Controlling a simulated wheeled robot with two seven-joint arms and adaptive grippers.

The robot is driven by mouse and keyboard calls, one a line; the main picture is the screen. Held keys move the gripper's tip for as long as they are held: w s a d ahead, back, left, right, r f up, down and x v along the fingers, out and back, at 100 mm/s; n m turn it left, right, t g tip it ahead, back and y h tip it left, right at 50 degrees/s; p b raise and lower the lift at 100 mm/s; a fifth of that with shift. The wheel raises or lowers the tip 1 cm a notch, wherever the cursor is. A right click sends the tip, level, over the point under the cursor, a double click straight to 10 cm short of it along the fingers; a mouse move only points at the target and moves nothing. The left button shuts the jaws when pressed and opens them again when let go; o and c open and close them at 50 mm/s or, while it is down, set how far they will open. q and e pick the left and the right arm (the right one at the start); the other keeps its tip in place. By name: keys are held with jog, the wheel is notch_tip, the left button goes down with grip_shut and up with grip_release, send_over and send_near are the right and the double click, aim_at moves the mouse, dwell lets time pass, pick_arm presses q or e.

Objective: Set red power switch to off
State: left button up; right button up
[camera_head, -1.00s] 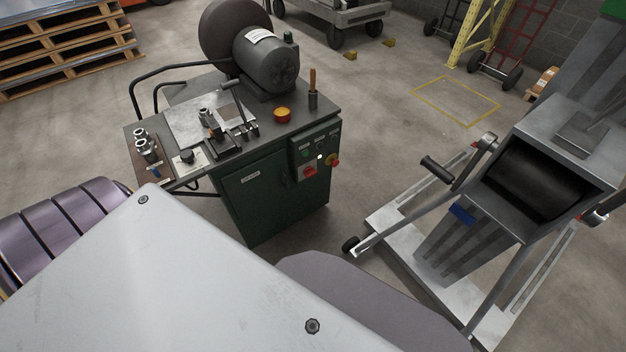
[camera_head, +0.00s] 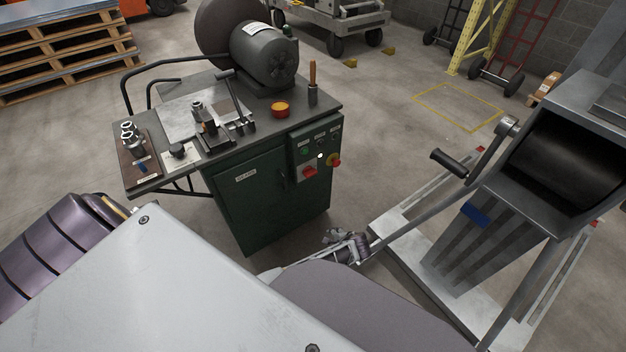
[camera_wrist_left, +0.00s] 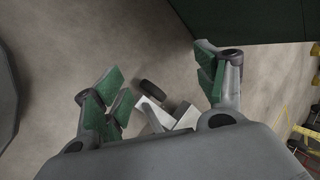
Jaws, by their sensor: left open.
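The red switch (camera_head: 309,173) sits low on the control panel of the dark green machine cabinet (camera_head: 240,208). I cannot read its position at this size. A red knob on a yellow base (camera_head: 334,160) is beside it at the panel's right edge. My left gripper (camera_head: 335,238) is below the panel, in front of the cabinet's lower right, apart from the switch. The cabinet's side (camera_wrist_left: 265,20) fills that view's upper right. My right gripper is not in view.
A grey lift with a crank handle (camera_head: 450,163) stands close to the right of my left gripper. Pallets (camera_head: 65,50) stand far left.

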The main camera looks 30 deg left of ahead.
pick_arm(q)
jog(key=w+r+m+t+y+b, duration=0.2)
jog(key=w+r+y+b, duration=0.15)
jog(key=w+r, duration=0.7)
jog(key=m+t+y, duration=0.2)
jog(key=m+y, duration=0.6)
jog(key=m, duration=0.3)
send_near(313, 174)
jog(key=v, duration=0.4)
jog(key=shift+r, duration=0.2)
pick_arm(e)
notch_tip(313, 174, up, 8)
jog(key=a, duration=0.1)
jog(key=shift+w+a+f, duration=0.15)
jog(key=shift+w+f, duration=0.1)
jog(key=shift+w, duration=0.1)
pick_arm(q)
jog(key=b+x, duration=0.2)
jog(key=x, duration=1)
jog(key=shift+s+f, duration=0.1)
jog(key=shift+f, duration=0.15)
jog(key=shift+x, duration=0.8)
jog(key=shift+a, duration=0.1)
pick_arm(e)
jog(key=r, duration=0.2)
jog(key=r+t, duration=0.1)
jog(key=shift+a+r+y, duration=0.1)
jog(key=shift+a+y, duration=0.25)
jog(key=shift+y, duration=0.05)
